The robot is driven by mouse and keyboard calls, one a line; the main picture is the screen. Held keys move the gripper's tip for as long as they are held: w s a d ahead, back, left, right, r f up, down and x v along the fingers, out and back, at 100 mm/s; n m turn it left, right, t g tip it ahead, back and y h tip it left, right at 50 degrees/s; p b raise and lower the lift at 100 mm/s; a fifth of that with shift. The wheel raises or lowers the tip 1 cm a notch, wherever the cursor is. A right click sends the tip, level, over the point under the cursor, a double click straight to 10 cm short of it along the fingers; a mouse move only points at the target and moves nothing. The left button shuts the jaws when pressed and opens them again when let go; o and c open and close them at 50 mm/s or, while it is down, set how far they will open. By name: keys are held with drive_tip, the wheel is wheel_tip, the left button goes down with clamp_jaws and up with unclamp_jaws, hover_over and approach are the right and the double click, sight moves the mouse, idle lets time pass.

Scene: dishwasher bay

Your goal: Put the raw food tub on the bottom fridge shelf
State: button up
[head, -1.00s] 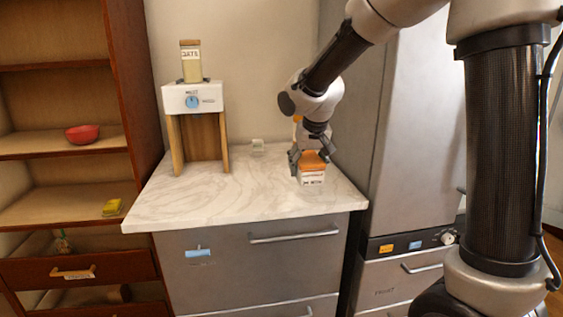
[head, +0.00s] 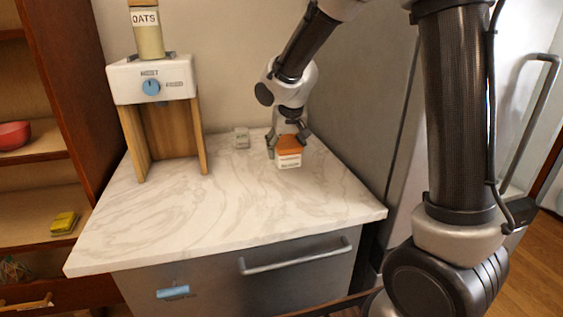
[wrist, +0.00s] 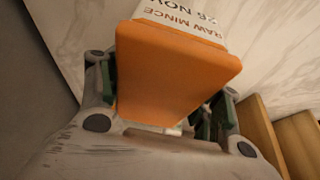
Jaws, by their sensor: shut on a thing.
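The raw food tub (head: 289,158) has an orange lid and a white label. In the wrist view the tub's lid (wrist: 178,75) fills the middle, and the label reads RAW MINCE 26 NOV. My gripper (head: 288,143) is shut on the tub from above, with a finger on either side of it in the wrist view. The tub is at the back right of the marble counter; I cannot tell whether its base touches the top. A tall grey cabinet (head: 360,100) stands right of the counter, perhaps the fridge. No fridge shelf shows.
A small pale container (head: 242,138) stands behind and left of the tub on the counter (head: 220,222). A white dispenser (head: 152,82) with an oats jar (head: 147,32) stands at the left. The counter's front is clear. Wooden shelves (head: 45,190) are at far left.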

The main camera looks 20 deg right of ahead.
drive_tip(key=shift+f, duration=2.65)
drive_tip(key=shift+f, duration=0.1)
drive_tip(key=o, duration=1.3)
